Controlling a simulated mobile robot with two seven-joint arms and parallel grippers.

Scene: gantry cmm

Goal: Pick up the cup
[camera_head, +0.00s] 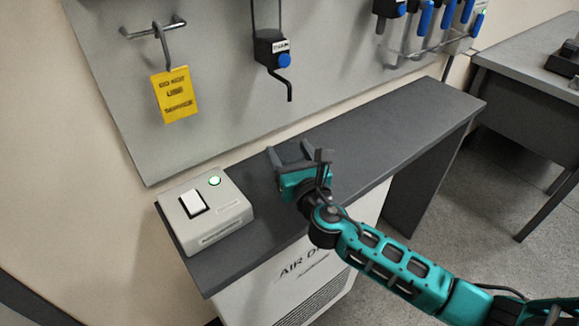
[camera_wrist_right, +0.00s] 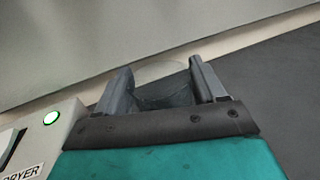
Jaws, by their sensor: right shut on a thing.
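The cup (camera_wrist_right: 165,88) is clear, glass-like and hard to see. In the right wrist view it stands between the two fingers, with its rounded rim showing pale above them against the wall. My right gripper (camera_head: 289,152) is over the dark grey counter, to the right of the dryer control box, its fingers pointing toward the wall. In the right wrist view the gripper (camera_wrist_right: 160,68) is shut on the cup, one finger on each side. In the head view the cup cannot be clearly made out. My left gripper is not in view.
The pale control box (camera_head: 206,212) with a switch and a green light stands left of my gripper. The counter (camera_head: 400,122) is bare to the right. Behind it, a panel holds a yellow tag (camera_head: 174,95) and hanging tools. A separate desk (camera_head: 530,75) stands at right.

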